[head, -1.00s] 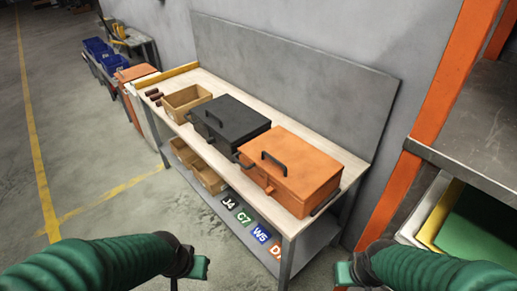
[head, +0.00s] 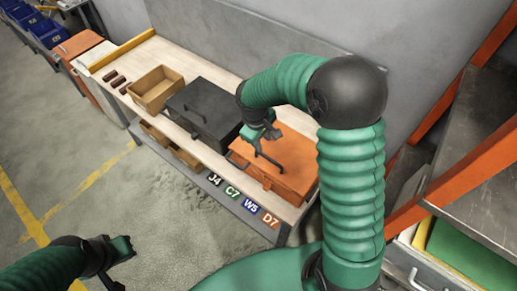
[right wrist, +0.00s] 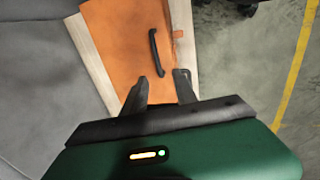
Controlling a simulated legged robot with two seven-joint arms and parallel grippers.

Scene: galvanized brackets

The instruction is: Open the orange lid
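The orange box with its orange lid (head: 296,152) stands at the right end of the workbench, and the lid is shut. My right gripper (head: 262,148) is above the lid, partly hiding it. In the right wrist view, the lid (right wrist: 118,45) fills the upper middle, with a dark bar handle (right wrist: 155,52) on it. My right gripper's two fingers (right wrist: 162,77) are spread and empty. The handle is just beyond the fingertips, and I see no grip on it. My left gripper (head: 122,265) is low at the left, away from the bench, with its fingers apart and empty.
A black lidded box (head: 205,112) stands left of the orange one, then an open wooden bin (head: 156,88). A grey panel backs the workbench (head: 105,68). An orange-framed rack (head: 480,165) stands at the right. The floor in front is clear.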

